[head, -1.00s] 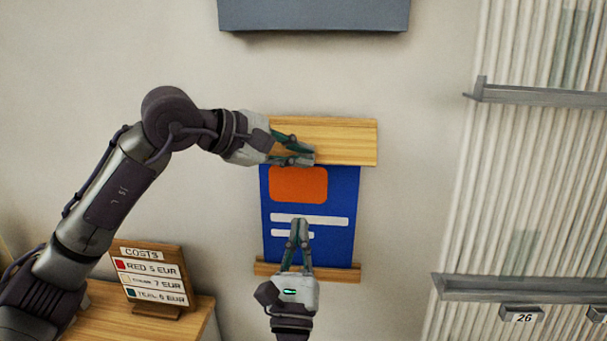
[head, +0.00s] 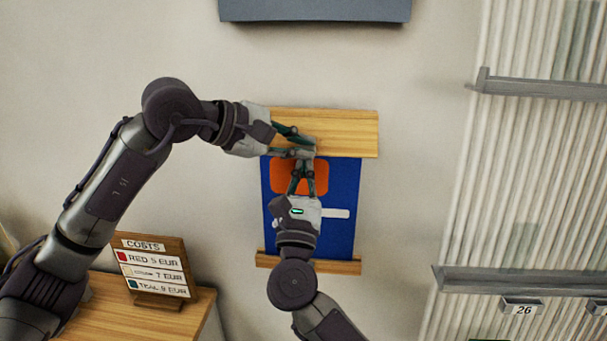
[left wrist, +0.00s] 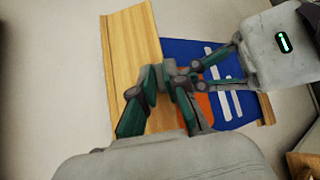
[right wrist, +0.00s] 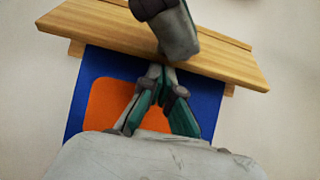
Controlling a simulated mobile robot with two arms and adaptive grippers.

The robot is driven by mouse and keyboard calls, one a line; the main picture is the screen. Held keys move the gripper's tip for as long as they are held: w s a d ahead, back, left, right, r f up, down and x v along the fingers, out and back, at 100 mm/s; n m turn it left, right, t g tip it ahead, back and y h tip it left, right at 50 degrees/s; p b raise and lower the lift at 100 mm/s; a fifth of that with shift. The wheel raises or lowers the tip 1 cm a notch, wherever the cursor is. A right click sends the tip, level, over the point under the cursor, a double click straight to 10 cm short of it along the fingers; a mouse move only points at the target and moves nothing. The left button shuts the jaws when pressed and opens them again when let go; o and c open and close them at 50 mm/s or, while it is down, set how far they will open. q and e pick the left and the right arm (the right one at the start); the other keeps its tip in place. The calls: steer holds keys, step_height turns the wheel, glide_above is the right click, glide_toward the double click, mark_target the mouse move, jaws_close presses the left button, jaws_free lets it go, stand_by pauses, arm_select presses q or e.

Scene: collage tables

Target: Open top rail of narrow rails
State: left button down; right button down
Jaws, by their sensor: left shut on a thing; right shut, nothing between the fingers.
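The top rail (head: 350,132) is a light wooden board on the wall above a blue poster (head: 345,185) with an orange block and white bars. In the right wrist view the rail (right wrist: 110,35) stands out at a tilt, with a second wooden strip behind it. My left gripper (head: 311,149) is shut on the rail's lower edge; its finger also shows in the right wrist view (right wrist: 178,32). My right gripper (head: 303,162) is shut and empty, its tips just below the rail in front of the poster, close to the left fingertips. It partly hides the poster.
A narrow bottom rail (head: 345,266) runs under the poster. A price sign (head: 153,270) stands on a wooden table (head: 190,315) at lower left. A grey box (head: 315,10) hangs above. Grey shelves (head: 530,280) on a ribbed panel are at right.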

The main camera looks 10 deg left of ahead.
steer(key=shift+s, duration=0.1)
arm_select(q)
steer(key=shift+w+a+f, duration=0.1)
steer(key=shift+w+a, duration=0.05)
steer(key=shift+w, duration=0.05)
arm_select(e)
steer(key=shift+s+a+r, duration=0.15)
steer(key=shift+s+r, duration=0.35)
steer(key=shift+r, duration=0.1)
arm_select(q)
steer(key=c, duration=1.4)
jaws_free()
steer(key=shift+o, duration=1)
steer(key=shift+s, duration=0.3)
steer(key=shift+w, duration=0.1)
arm_select(e)
steer(key=shift+s+r, duration=0.15)
steer(key=shift+s, duration=0.05)
arm_select(q)
steer(key=shift+f, duration=0.1)
arm_select(e)
steer(key=shift+d, duration=0.2)
